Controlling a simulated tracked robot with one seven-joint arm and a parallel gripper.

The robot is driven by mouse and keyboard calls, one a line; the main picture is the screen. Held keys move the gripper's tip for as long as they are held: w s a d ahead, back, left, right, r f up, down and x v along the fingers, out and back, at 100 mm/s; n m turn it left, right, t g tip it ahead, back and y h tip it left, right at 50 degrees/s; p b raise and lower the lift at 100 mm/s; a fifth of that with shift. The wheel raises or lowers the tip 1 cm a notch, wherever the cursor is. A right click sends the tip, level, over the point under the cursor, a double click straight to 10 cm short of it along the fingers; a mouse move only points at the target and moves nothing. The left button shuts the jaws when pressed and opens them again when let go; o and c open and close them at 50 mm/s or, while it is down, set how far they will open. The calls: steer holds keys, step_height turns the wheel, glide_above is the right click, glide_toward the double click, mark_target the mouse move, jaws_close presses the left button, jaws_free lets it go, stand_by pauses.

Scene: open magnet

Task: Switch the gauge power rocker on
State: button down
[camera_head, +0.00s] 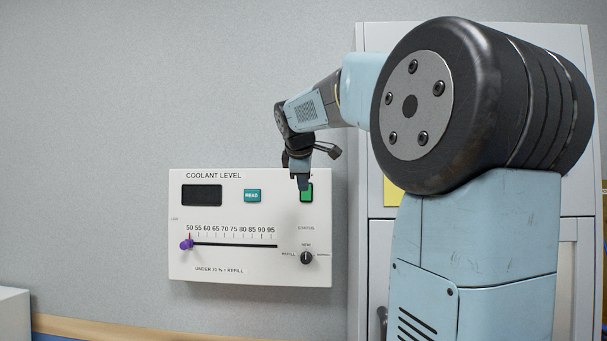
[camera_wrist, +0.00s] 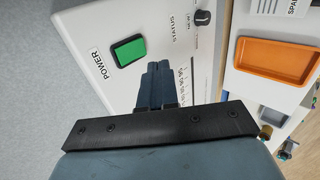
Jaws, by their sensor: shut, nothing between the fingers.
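The coolant level panel (camera_head: 235,262) is a white box on the wall. Its green power rocker (camera_head: 307,193) is at the upper right, partly hidden by my gripper in the head view. In the wrist view the green rocker (camera_wrist: 129,50) shows in full beside the POWER label (camera_wrist: 98,64). My gripper (camera_head: 302,186) is shut and empty, with its fingertips in front of the panel by the rocker. In the wrist view the fingertips (camera_wrist: 158,66) appear just beside the rocker; I cannot tell if they touch the panel. The dark display (camera_head: 202,195) shows no digits.
The panel also has a teal READ button (camera_head: 252,196), a purple slider knob (camera_head: 187,244) at the scale's left end and a black rotary knob (camera_head: 307,257). A grey cabinet (camera_head: 375,235) stands right of the panel. An orange tray (camera_wrist: 276,60) shows in the wrist view.

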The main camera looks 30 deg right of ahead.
mark_target(306, 196)
steer(key=shift+w+d+f, duration=0.55)
steer(key=shift+w+d, duration=0.1)
steer(key=shift+w, duration=0.3)
steer(key=shift+w+d+f, duration=0.5)
steer(key=shift+w+d, duration=0.1)
steer(key=shift+w, duration=0.35)
steer(key=shift+w+d+f, duration=0.55)
steer(key=shift+w+d, duration=0.1)
steer(key=shift+w, duration=0.3)
steer(key=shift+w+d+f, duration=0.15)
steer(key=shift+w, duration=0.05)
steer(key=shift+r, duration=0.95)
